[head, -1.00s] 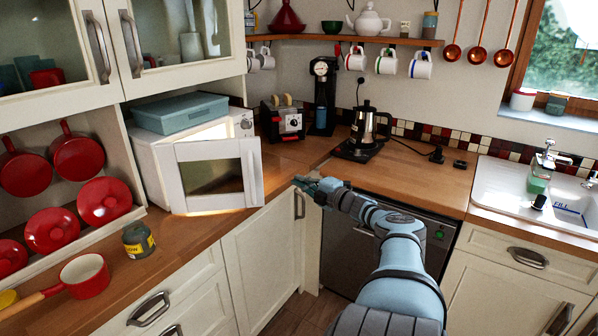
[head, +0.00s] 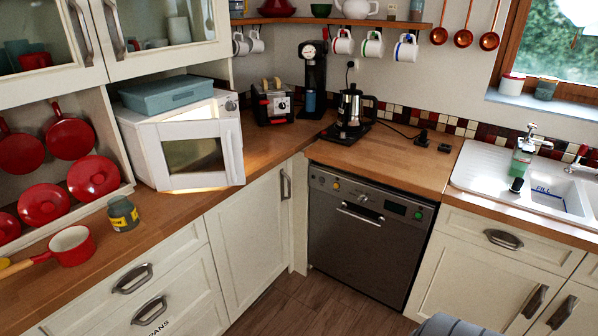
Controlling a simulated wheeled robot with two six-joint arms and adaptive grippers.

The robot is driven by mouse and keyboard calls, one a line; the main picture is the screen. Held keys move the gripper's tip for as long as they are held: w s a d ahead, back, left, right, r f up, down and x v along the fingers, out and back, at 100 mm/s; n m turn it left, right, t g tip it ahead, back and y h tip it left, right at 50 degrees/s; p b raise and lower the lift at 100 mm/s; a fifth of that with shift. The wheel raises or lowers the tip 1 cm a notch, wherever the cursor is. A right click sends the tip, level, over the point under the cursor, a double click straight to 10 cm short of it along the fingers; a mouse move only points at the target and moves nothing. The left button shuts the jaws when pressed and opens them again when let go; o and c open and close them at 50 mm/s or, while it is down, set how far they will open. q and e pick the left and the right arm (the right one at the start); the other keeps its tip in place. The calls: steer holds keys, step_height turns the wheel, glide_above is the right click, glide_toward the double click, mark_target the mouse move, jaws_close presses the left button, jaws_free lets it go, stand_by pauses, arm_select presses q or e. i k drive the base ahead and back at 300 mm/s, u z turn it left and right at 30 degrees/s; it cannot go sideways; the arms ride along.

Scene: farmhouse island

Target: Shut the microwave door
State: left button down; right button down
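The white microwave (head: 152,150) stands on the wooden counter at the left, under the glass-fronted cabinets. Its door (head: 200,128) is ajar: it is swung partway out from the front, with its free edge and handle (head: 233,152) at the right. Warm light glows around the door's lower edge. The control panel (head: 230,103) shows above the door. Neither gripper is in view. Only a grey piece of my arm shows at the bottom edge.
A blue-grey box (head: 165,95) lies on top of the microwave. A jar (head: 123,214) and a red pan (head: 71,246) stand on the counter in front and left. A toaster (head: 272,103) is behind at the right. The floor (head: 290,300) before the dishwasher (head: 355,235) is clear.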

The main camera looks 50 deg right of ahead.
mark_target(184, 154)
steer(key=z, duration=1.55)
steer(key=i, duration=0.25)
steer(key=u, duration=0.45)
